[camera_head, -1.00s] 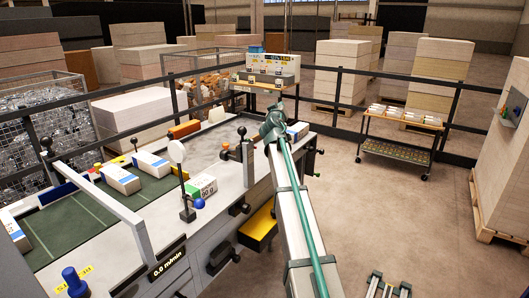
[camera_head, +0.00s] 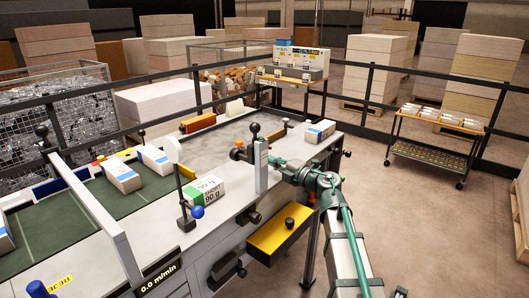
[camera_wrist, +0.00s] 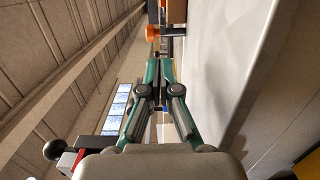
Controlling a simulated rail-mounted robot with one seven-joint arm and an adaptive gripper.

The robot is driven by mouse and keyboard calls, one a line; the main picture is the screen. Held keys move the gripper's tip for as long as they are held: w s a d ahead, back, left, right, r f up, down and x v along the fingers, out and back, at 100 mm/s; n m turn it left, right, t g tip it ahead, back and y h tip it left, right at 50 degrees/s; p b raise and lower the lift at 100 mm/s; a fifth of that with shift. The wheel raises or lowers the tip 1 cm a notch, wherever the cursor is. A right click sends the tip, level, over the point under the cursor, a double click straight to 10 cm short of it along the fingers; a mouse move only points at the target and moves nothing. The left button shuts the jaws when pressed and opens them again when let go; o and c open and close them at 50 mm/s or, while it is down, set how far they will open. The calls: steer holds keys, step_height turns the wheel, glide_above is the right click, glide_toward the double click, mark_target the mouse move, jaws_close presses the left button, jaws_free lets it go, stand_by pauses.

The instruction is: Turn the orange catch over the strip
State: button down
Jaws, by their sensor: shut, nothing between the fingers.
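The orange catch (camera_head: 239,144) sits at the far part of the grey machine table, beside a dark block. In the wrist view the orange catch (camera_wrist: 153,33) shows as a round orange piece on a dark stem, ahead of the fingertips and apart from them. My gripper (camera_head: 273,160) is low over the table's right side, pointing left, near an upright grey post. In the wrist view my gripper (camera_wrist: 160,66) has its green fingers together with nothing between them. I cannot make out the strip clearly.
A grey upright post (camera_head: 261,167) with a black ball knob stands close to my fingertips. A white-and-blue ream (camera_head: 319,131) lies at the table's right end. A yellow box (camera_head: 280,234) hangs on the table's front side.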

mark_target(242, 148)
steer(key=shift+a, duration=0.2)
steer(key=p+x, duration=0.2)
steer(key=x, duration=0.7)
steer(key=shift+w+a+f, duration=0.1)
steer(key=shift+w+a, duration=0.15)
steer(key=shift+a, duration=0.05)
steer(key=shift+a+n+g+y, duration=0.15)
steer(key=shift+n+g+y, duration=0.15)
